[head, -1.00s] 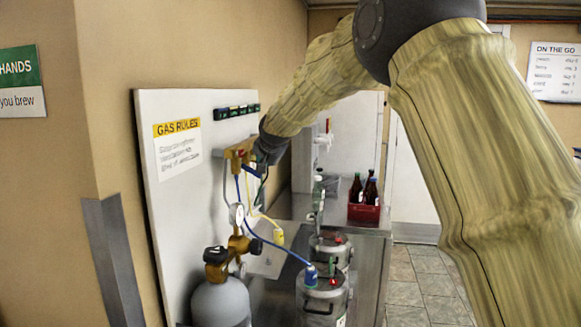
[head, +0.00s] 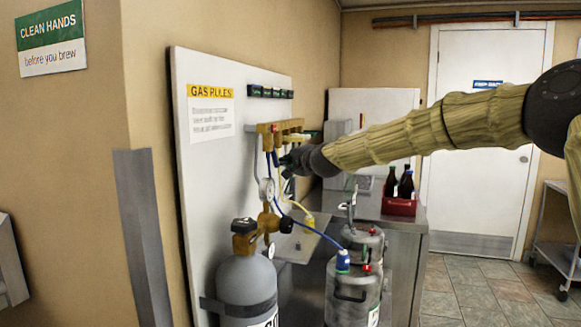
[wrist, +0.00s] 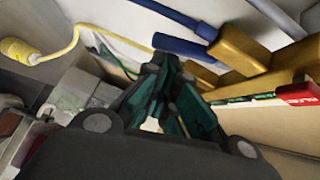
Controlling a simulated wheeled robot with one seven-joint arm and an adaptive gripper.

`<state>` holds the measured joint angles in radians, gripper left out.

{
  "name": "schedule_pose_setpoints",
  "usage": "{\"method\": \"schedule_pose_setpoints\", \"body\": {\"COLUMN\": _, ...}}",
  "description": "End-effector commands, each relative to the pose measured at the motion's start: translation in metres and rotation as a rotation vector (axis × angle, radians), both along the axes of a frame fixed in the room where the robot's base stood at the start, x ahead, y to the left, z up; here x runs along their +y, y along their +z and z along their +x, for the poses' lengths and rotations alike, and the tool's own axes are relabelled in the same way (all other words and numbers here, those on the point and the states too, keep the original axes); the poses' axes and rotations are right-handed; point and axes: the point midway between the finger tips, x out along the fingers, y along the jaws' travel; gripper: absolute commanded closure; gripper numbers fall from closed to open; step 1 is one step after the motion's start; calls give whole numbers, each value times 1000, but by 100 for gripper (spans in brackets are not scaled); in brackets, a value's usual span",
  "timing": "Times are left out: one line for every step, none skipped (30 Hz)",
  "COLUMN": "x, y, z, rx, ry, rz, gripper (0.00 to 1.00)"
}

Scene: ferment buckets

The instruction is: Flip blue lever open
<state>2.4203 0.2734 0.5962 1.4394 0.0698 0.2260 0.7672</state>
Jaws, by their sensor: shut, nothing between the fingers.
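My gripper (head: 287,160) is shut and empty, just below the right part of a brass manifold (head: 280,130) on the white board. In the wrist view, its green-padded fingertips (wrist: 165,70) are close to the brass fittings (wrist: 240,55). Two blue bar-like parts show there, an upper one (wrist: 165,12) and a lower one (wrist: 182,48) that meets a brass fitting. A red lever (wrist: 299,94) is at the right. In the head view, my gripper and wrist hide part of the manifold.
A blue hose (head: 316,230) and a yellow hose (wrist: 73,45) hang near my gripper. A grey gas cylinder (head: 247,281) with a brass regulator (head: 268,222) stands below. Metal kegs (head: 353,292) and a red bottle crate (head: 399,207) are to the right.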

Motion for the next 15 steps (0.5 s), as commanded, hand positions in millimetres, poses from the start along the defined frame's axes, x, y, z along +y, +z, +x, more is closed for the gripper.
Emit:
{"method": "schedule_pose_setpoints", "body": {"x": 1, "y": 5, "z": -1, "rx": -3, "ry": 1, "rz": -1, "gripper": 100}}
{"method": "schedule_pose_setpoints", "body": {"x": 1, "y": 5, "z": -1, "rx": -3, "ry": 1, "rz": -1, "gripper": 100}}
{"method": "schedule_pose_setpoints", "body": {"x": 1, "y": 5, "z": -1, "rx": -3, "ry": 1, "rz": -1, "gripper": 100}}
{"method": "schedule_pose_setpoints", "body": {"x": 0, "y": 5, "z": -1, "rx": -2, "ry": 0, "rz": -1, "gripper": 100}}
{"method": "schedule_pose_setpoints", "body": {"x": 0, "y": 5, "z": -1, "rx": -2, "ry": 0, "rz": -1, "gripper": 100}}
{"method": "schedule_pose_setpoints", "body": {"x": -2, "y": 5, "z": -1, "rx": -2, "ry": 0, "rz": -1, "gripper": 100}}
{"method": "schedule_pose_setpoints", "body": {"x": -3, "y": 5, "z": -1, "rx": -1, "ry": 0, "rz": 0, "gripper": 100}}
{"method": "schedule_pose_setpoints", "body": {"x": -6, "y": 6, "z": -1, "rx": -1, "ry": 0, "rz": 0, "gripper": 100}}
{"method": "schedule_pose_setpoints", "body": {"x": -9, "y": 7, "z": -2, "rx": -1, "ry": 1, "rz": 1, "gripper": 100}}
{"method": "schedule_pose_setpoints", "body": {"x": -12, "y": 7, "z": -2, "rx": -1, "ry": 1, "rz": 1, "gripper": 100}}
{"method": "schedule_pose_setpoints", "body": {"x": -15, "y": 8, "z": -3, "rx": -2, "ry": 1, "rz": 1, "gripper": 100}}
{"method": "schedule_pose_setpoints", "body": {"x": -20, "y": 9, "z": -4, "rx": -1, "ry": 2, "rz": 2, "gripper": 100}}
{"method": "schedule_pose_setpoints", "body": {"x": -25, "y": 11, "z": -5, "rx": -1, "ry": 1, "rz": 2, "gripper": 100}}
{"method": "schedule_pose_setpoints", "body": {"x": -30, "y": 11, "z": -6, "rx": -1, "ry": 2, "rz": 3, "gripper": 100}}
{"method": "schedule_pose_setpoints", "body": {"x": -35, "y": 13, "z": -7, "rx": -1, "ry": 2, "rz": 4, "gripper": 100}}
